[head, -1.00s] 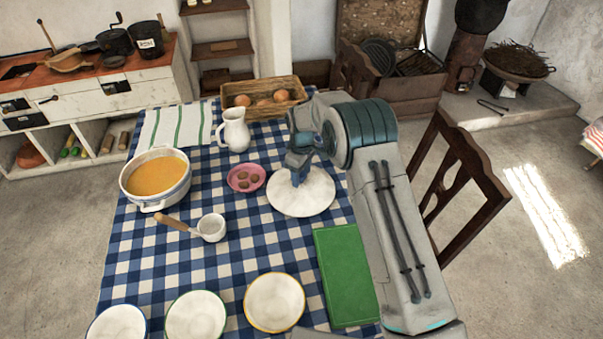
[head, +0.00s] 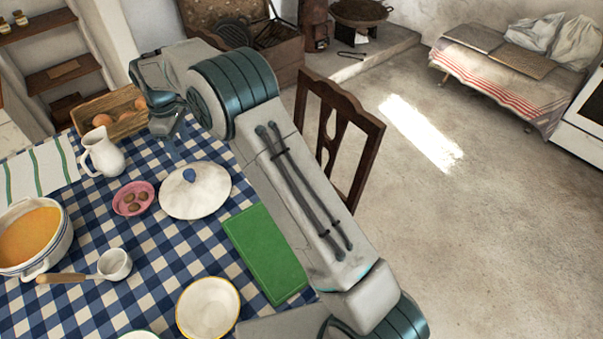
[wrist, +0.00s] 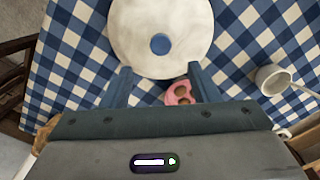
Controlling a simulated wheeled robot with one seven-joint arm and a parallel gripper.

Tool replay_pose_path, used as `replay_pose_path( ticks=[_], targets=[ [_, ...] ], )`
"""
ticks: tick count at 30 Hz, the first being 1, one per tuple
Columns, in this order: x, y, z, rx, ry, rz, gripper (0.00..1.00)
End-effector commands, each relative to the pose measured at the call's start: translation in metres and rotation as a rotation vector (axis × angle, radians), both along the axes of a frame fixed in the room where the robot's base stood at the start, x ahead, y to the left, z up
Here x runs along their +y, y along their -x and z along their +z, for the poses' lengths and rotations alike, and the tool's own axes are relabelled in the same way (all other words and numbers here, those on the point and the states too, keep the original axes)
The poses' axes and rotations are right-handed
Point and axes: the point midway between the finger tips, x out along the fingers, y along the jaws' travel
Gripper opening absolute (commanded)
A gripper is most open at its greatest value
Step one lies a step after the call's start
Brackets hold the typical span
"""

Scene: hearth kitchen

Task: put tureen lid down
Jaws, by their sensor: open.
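The white tureen lid (head: 195,191) with a blue knob lies flat on the blue checked tablecloth, between the pink dish and the green board. It also shows in the wrist view (wrist: 140,38), beyond my fingertips. My gripper (head: 176,146) is open and empty, just behind the lid and apart from its knob. In the wrist view my gripper's two blue fingers (wrist: 158,78) are spread with nothing between them. The tureen (head: 38,255), full of orange soup, stands uncovered at the left edge of the head view and is partly cut off.
A pink dish (head: 133,198) with brown pieces and a white jug (head: 101,153) stand left of the lid. A basket (head: 107,117) is behind. A wooden chair (head: 337,140) stands to the right.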

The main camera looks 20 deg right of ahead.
Motion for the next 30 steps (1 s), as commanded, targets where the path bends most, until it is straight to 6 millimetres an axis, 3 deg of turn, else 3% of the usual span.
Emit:
replay_pose_path(
  ticks=[8,15,22,30],
  targets=[
    [-0.071,0.028,0.067,-0.050,-0.017,-0.207,0.55],
    [-0.141,0.079,0.115,-0.096,-0.039,-0.430,0.55],
    [-0.200,0.143,0.142,-0.138,-0.067,-0.646,0.55],
    [-0.255,0.229,0.146,-0.185,-0.107,-0.901,0.55]
  ],
)
